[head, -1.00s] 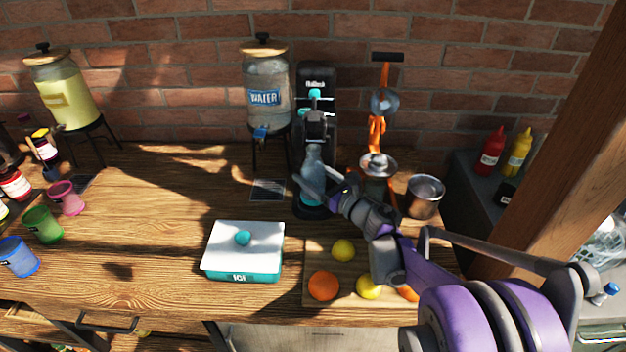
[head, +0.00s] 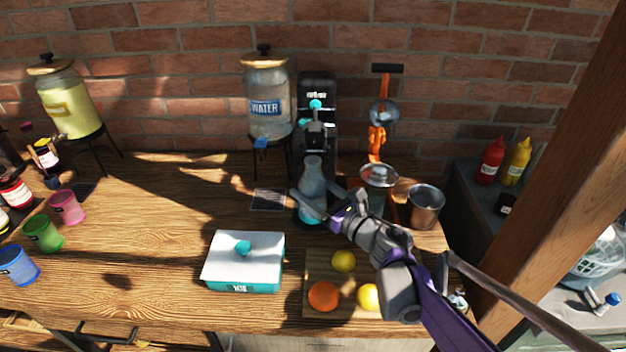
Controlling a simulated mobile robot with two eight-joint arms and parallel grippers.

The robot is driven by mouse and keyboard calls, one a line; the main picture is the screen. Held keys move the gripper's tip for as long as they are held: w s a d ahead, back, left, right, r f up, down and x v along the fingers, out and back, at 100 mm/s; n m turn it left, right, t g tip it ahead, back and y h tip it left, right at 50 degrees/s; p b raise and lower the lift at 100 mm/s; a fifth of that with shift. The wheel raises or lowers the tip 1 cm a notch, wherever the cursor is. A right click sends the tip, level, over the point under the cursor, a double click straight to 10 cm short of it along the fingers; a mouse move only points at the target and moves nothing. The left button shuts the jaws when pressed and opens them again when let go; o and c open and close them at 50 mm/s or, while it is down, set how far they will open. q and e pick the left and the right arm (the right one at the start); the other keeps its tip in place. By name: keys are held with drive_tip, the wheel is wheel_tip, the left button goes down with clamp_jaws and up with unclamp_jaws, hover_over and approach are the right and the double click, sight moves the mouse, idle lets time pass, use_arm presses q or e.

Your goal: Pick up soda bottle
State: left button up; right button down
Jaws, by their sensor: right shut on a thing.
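The soda bottle (head: 312,178) is clear and bluish and stands upright at the black soda machine (head: 318,100) by the brick wall. Its lower part is partly hidden by my fingers. My right gripper (head: 312,206) reaches in from the lower right and is shut on the bottle, one finger showing on its left side. My left gripper is not in the view.
A water dispenser (head: 266,95) stands just left of the machine. An orange juicer (head: 378,145) and a metal cup (head: 425,205) stand close on the right. A white-lidded box (head: 243,262) and a fruit board (head: 345,275) lie in front. The table's left middle is clear.

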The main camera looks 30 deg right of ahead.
drive_tip(key=s+a+p, duration=0.1)
drive_tip(key=s+a, duration=0.5)
drive_tip(key=s, duration=0.5)
drive_tip(key=shift+a, duration=0.35)
drive_tip(key=shift+s, duration=0.1)
idle(0.5)
